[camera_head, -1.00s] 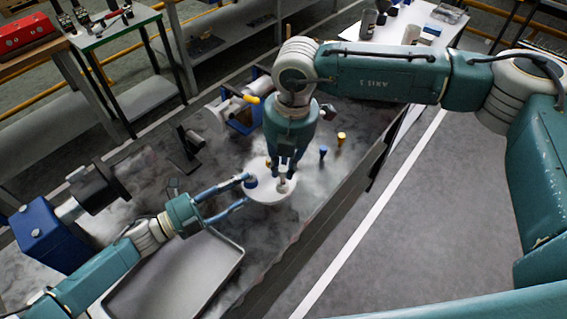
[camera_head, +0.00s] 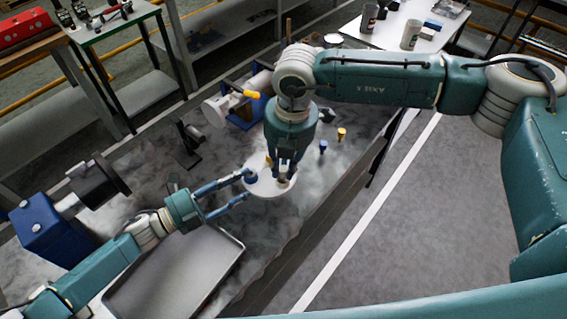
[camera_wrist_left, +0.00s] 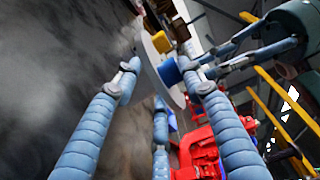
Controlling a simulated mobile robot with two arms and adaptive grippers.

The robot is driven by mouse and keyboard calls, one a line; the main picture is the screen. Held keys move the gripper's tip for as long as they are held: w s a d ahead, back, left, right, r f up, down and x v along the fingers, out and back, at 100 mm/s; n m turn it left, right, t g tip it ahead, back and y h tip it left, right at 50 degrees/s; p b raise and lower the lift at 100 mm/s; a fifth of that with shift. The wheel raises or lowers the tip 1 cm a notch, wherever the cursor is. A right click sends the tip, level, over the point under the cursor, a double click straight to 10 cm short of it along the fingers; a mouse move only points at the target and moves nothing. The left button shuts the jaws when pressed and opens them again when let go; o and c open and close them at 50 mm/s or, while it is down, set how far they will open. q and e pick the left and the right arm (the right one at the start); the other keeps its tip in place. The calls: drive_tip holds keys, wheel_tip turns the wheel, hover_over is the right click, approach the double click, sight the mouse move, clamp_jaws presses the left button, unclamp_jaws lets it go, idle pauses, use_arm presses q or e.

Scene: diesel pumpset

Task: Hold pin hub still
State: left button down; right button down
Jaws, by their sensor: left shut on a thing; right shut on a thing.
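The pin hub is a round white disc (camera_head: 262,191) lying on the dark workbench. A blue peg (camera_head: 250,177) stands on its left part. My left gripper (camera_head: 247,187) comes in from the left, with its fingers at the disc's left edge and shut on the hub. In the left wrist view, the disc (camera_wrist_left: 152,55) and blue peg (camera_wrist_left: 170,72) show beyond my left fingers. My right gripper (camera_head: 284,174) points down over the right part of the disc, shut on a small pin. The pin is mostly hidden by the fingers.
A blue peg (camera_head: 323,146) and a yellow peg (camera_head: 342,134) stand right of the hub. A grey tray (camera_head: 175,275) lies at front left. A blue machine (camera_head: 48,235) and a blue vise-like fixture (camera_head: 240,112) stand on the bench (camera_head: 225,240). The bench edge runs close on the right.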

use_arm(q)
drive_tip(key=shift+f, duration=0.1)
use_arm(e)
drive_tip(key=shift+f, duration=0.25)
drive_tip(key=c, duration=1.5)
unclamp_jaws()
drive_tip(key=shift+c, duration=0.2)
wheel_tip(320, 180, up, 12)
drive_tip(key=d, duration=0.1)
drive_tip(key=shift+s, duration=0.3)
use_arm(q)
drive_tip(key=c, duration=1)
unclamp_jaws()
drive_tip(key=shift+a, duration=0.1)
